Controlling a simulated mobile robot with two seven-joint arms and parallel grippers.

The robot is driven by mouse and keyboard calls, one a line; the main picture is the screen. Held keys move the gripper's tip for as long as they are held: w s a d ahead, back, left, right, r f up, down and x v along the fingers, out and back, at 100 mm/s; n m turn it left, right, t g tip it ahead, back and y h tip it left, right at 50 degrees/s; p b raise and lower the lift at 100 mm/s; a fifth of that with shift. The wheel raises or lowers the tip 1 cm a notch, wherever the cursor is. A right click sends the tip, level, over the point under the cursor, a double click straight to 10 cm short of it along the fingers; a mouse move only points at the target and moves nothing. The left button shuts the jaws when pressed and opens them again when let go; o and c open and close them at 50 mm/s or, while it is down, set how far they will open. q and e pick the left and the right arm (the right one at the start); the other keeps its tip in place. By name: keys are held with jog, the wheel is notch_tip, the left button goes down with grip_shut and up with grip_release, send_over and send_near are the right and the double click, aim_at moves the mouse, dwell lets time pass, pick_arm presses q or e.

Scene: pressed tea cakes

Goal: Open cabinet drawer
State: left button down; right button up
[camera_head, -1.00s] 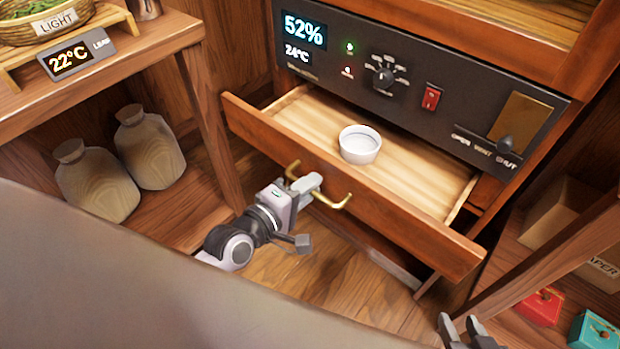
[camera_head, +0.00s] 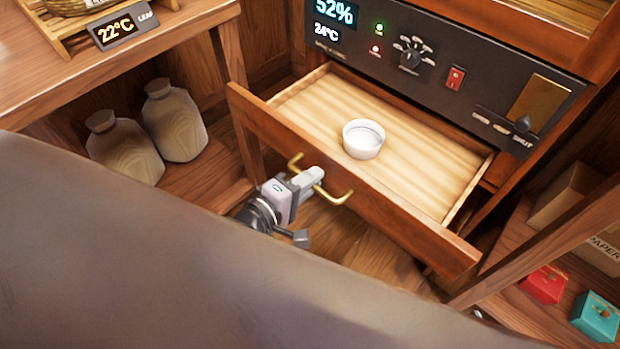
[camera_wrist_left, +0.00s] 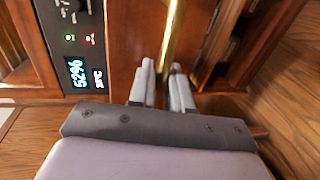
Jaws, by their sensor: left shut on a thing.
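The cabinet drawer (camera_head: 400,205) stands pulled out below the dark control panel, with its wooden floor showing. A brass handle (camera_head: 338,198) is on its front; it also shows in the left wrist view (camera_wrist_left: 172,35) as a gold bar running between the fingers. My left gripper (camera_head: 312,180) is shut on the handle near its left part. In the left wrist view the two fingers (camera_wrist_left: 164,85) stand on either side of the bar. My right gripper does not show now.
A white cup (camera_head: 363,139) sits inside the drawer. The control panel (camera_head: 450,75) is above it. Two stoppered jars (camera_head: 127,150) stand on a low shelf at left. A red box (camera_head: 543,284) and a teal box (camera_head: 596,316) are at lower right.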

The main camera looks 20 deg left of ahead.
pick_arm(q)
jog(key=c, duration=1.3)
grip_release()
jog(key=shift+o, duration=0.2)
jog(key=p+v, duration=0.1)
jog(key=v, duration=0.6)
